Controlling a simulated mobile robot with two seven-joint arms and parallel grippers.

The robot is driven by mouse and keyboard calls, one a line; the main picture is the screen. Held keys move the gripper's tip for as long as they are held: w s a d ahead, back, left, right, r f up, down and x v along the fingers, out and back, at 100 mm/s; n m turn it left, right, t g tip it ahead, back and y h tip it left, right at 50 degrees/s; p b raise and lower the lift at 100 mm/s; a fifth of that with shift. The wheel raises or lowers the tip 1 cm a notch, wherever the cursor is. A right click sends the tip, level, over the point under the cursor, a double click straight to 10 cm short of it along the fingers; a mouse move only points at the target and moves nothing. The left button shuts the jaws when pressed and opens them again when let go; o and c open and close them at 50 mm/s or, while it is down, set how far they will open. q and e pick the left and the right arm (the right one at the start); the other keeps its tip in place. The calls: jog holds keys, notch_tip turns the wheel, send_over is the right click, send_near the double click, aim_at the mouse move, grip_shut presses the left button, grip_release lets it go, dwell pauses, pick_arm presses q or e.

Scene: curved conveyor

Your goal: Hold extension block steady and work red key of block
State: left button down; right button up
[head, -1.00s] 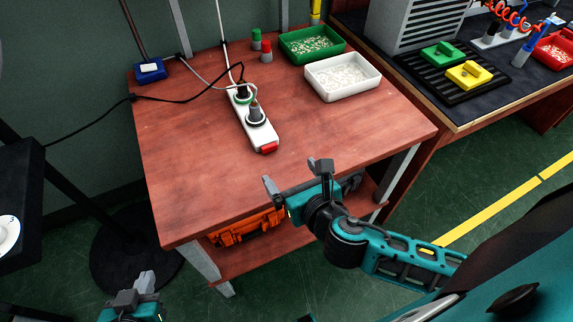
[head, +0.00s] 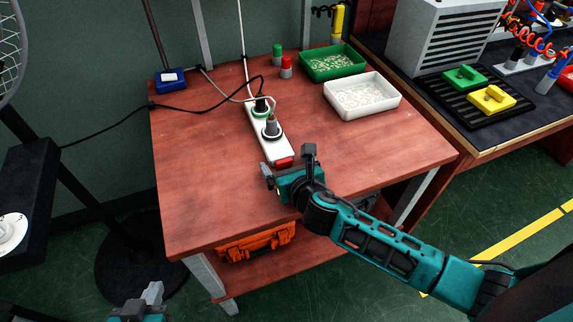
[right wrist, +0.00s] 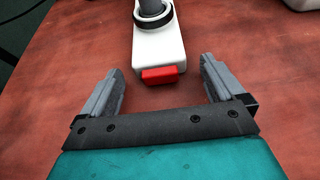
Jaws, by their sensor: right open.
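The white extension block (head: 262,134) lies on the red-brown table with two plugs (head: 271,127) in it. Its red key (head: 284,162) is on the near end. My right gripper (head: 287,162) is open at that near end. In the right wrist view the red key (right wrist: 160,75) and the block's end (right wrist: 158,52) lie just ahead of the gap between the open fingers (right wrist: 160,88), with no contact visible. My left gripper (head: 140,302) is at the bottom edge of the head view, away from the table, partly cut off; its jaw state is unclear.
Black and grey cables (head: 205,101) run from the block across the table. A white tray (head: 362,112), a green tray (head: 334,78), and green and red small items (head: 286,72) stand at the back. An orange case (head: 255,244) is on the lower shelf.

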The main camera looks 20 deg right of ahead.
jog(key=shift+c, duration=0.2)
jog(key=c, duration=1.4)
jog(key=shift+c, duration=0.2)
dwell(2.5)
